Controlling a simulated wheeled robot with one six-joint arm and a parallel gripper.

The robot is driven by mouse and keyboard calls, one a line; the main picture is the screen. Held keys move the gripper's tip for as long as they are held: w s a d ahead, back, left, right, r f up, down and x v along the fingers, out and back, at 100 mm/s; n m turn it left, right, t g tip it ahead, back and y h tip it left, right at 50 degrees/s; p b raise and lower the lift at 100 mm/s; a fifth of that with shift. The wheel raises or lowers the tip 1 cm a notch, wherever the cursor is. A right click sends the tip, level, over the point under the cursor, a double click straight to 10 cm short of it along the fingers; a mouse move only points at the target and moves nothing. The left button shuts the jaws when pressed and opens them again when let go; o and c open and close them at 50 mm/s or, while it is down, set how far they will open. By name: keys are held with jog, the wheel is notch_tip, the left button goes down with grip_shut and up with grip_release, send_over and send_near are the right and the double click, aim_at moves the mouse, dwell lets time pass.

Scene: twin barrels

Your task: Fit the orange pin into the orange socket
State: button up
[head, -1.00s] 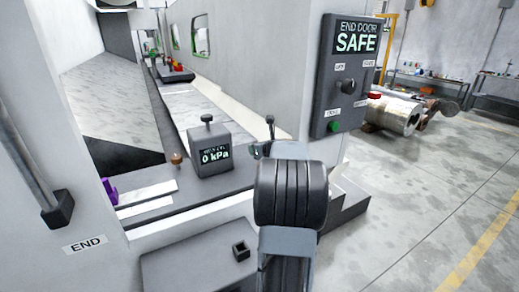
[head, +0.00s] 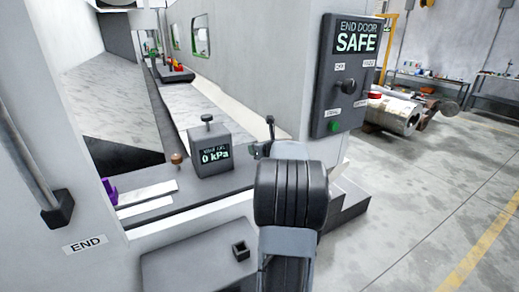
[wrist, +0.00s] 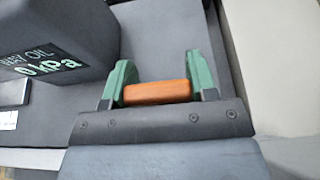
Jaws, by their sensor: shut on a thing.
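The orange pin (wrist: 157,92) lies crosswise between the green fingers of my gripper (wrist: 158,78) in the wrist view. The gripper is shut on it, one finger at each end. A grey surface is behind the pin. In the head view my own arm hides the pin and most of the gripper. I cannot make out an orange socket in either view.
A grey box reading 0 kPa (head: 210,150) stands left of my arm; it also shows in the wrist view (wrist: 60,40). A brown knob (head: 177,160) is left of it. A dark square fitting (head: 240,249) is nearer. The END DOOR SAFE panel (head: 348,75) is at right.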

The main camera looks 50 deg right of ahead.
jog(key=shift+f+b, duration=1.95)
jog(key=shift+f, duration=0.15)
jog(key=o, duration=1)
jog(key=shift+s, duration=0.1)
jog(key=p+v, duration=0.1)
jog(key=v, duration=1.2)
jog(key=shift+s+r, duration=0.2)
jog(key=shift+s, duration=0.05)
